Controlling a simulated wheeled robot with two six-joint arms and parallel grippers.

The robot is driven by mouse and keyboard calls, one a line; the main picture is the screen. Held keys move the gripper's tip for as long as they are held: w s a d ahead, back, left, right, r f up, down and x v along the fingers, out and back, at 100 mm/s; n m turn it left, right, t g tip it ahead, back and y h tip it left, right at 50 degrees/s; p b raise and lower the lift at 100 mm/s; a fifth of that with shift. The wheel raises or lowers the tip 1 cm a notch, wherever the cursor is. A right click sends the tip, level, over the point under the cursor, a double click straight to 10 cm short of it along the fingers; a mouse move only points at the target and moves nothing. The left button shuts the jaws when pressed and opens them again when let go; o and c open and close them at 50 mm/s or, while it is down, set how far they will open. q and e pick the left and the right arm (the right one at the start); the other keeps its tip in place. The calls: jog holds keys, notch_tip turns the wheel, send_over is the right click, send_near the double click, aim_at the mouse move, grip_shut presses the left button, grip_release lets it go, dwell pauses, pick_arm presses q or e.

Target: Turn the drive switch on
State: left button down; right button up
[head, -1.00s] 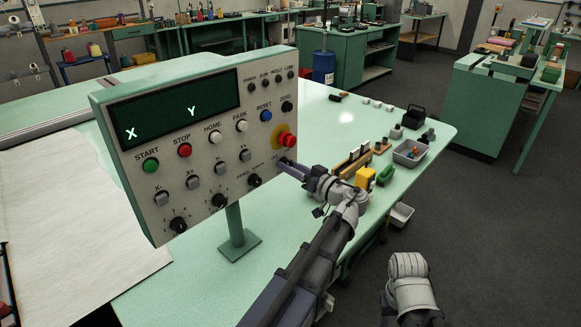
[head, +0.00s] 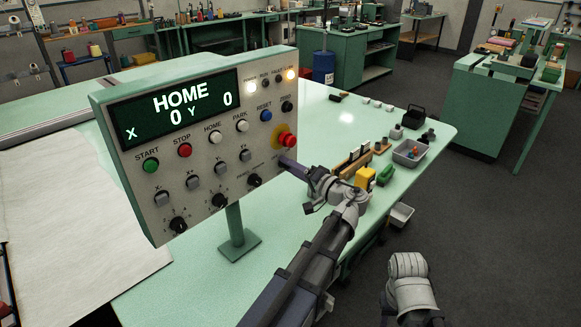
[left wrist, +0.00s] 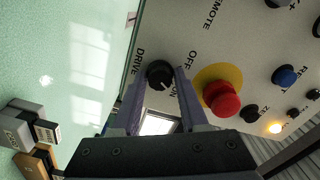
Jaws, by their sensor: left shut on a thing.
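The drive switch is a black rotary knob (left wrist: 158,73) with a white pointer line, beside the word DRIVE in the left wrist view. Its pointer faces the ON side, away from OFF. My left gripper (left wrist: 161,78) is shut on the knob, one purple finger on each side. In the head view my left gripper (head: 288,163) reaches the lower right edge of the control panel (head: 130,175) and hides the knob. The panel's display (head: 178,108) reads HOME, X 0, Y 0. My right gripper is not in view.
A red emergency button (head: 288,140) on a yellow ring sits just above the left gripper. Two lamps glow at the panel's top right, a white one (head: 250,87) and an amber one (head: 290,74). A grey bin (head: 410,152) and small items lie on the green table right of the arm.

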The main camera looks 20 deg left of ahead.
pick_arm(q)
jog(key=shift+m, duration=0.6)
jog(key=shift+c, duration=2.2)
grip_release()
jog(key=shift+d, duration=0.1)
jog(key=v, duration=0.7)
jog(key=shift+d, duration=0.3)
jog(key=shift+s, duration=0.1)
